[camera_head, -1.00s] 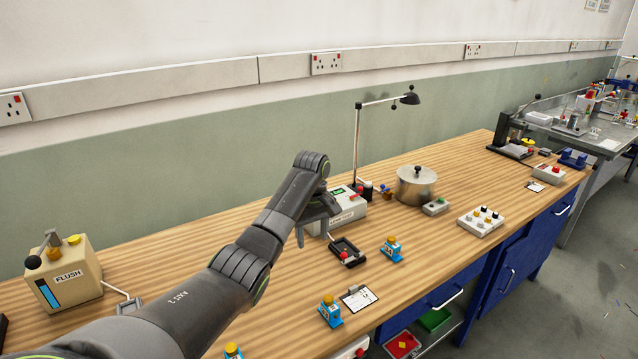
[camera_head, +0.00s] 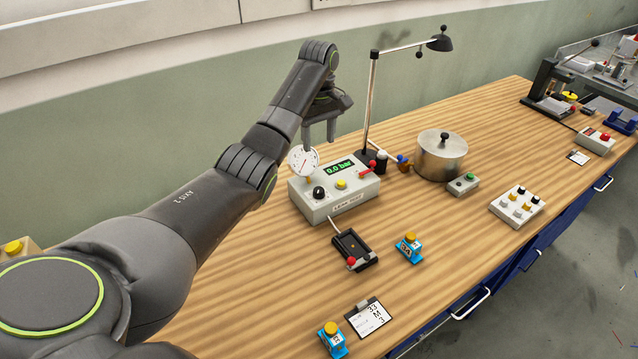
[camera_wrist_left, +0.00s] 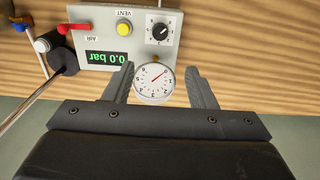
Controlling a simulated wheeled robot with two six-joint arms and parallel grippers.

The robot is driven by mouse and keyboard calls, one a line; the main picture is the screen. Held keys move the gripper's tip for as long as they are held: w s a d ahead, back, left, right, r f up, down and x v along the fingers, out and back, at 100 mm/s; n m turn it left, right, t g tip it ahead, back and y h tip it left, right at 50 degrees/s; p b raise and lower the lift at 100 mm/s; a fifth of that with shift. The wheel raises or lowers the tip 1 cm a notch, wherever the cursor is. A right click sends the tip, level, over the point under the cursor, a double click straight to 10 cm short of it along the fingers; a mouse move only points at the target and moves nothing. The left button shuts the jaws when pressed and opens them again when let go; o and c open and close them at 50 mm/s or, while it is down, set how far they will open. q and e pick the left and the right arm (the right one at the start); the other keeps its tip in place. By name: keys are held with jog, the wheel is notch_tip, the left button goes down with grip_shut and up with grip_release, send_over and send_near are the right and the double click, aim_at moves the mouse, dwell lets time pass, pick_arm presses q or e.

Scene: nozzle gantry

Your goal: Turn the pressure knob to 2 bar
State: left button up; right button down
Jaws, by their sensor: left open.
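The leak test box (camera_head: 330,204) stands on the wooden bench, with a green display (camera_head: 340,169) reading 0.0 bar. Its black pressure knob (camera_head: 319,193) sits at the front left of the top; in the left wrist view the knob (camera_wrist_left: 160,31) shows a white pointer and a marked scale. A round white dial gauge (camera_head: 303,161) stands at the box's back left; it also shows in the left wrist view (camera_wrist_left: 154,82). My left gripper (camera_head: 320,146) is open and empty above the box's rear, apart from the knob. My right gripper is out of view.
The box also has a yellow vent button (camera_head: 341,184) and a red air lever (camera_head: 367,172). A lamp post (camera_head: 372,100) and a metal pot (camera_head: 441,155) stand to the right.

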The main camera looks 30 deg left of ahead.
pick_arm(q)
notch_tip(320, 180, down, 2)
jog(key=p, duration=0.1)
send_over(319, 190)
notch_tip(319, 190, down, 5)
notch_tip(319, 190, down, 8)
jog(key=shift+r+p, duration=0.1)
jog(key=shift+p, duration=0.25)
jog(key=shift+w+f, duration=0.1)
jog(key=shift+f, duration=0.65)
jog(key=c, duration=1)
